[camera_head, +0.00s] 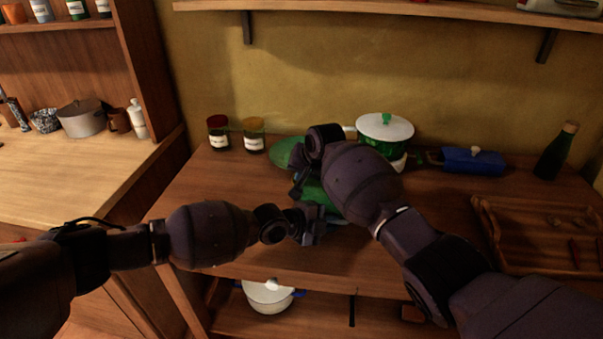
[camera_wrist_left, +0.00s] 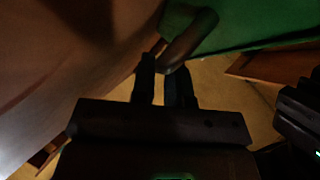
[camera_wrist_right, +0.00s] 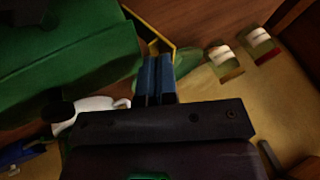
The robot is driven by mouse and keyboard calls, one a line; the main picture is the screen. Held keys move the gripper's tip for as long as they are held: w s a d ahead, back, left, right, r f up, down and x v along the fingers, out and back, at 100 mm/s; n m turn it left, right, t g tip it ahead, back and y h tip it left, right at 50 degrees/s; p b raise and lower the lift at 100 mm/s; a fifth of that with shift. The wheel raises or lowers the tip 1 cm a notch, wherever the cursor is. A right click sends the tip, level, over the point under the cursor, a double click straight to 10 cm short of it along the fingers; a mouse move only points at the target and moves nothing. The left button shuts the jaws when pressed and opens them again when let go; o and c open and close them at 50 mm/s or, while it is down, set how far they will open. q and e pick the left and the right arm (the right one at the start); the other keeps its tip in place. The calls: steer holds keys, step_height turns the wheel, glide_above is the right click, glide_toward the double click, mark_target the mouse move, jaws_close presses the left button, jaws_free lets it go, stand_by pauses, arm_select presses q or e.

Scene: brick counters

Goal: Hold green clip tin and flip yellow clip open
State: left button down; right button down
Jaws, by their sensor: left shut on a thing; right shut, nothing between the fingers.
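The green clip tin (camera_head: 314,192) is on the wooden counter, partly hidden behind my arms. It fills the upper left of the right wrist view (camera_wrist_right: 70,60) and the upper right of the left wrist view (camera_wrist_left: 245,25). My left gripper (camera_wrist_left: 164,72) is shut on a dark rounded part at the tin's side, which looks like a handle. The yellow clip (camera_wrist_right: 150,30) shows as a thin yellow strip along the tin's edge. My right gripper (camera_wrist_right: 158,62) is shut and empty, its fingertips close beside the yellow strip; I cannot tell if they touch.
Two labelled jars (camera_head: 219,133) stand behind left. A green plate (camera_head: 286,152) and a white-lidded green pot (camera_head: 385,130) are behind the tin. A blue dish (camera_head: 473,161), a dark bottle (camera_head: 556,152) and a wooden tray (camera_head: 540,222) are at right. The front left counter is fairly clear.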

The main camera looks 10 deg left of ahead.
stand_by(0.3)
steer(key=shift+a+h, duration=0.7)
steer(key=shift+a, duration=0.1)
steer(key=shift+w+a+f, duration=0.15)
steer(key=shift+a+f, duration=0.1)
steer(key=shift+a, duration=0.5)
steer(key=shift+d, duration=0.15)
steer(key=shift+d, duration=0.7)
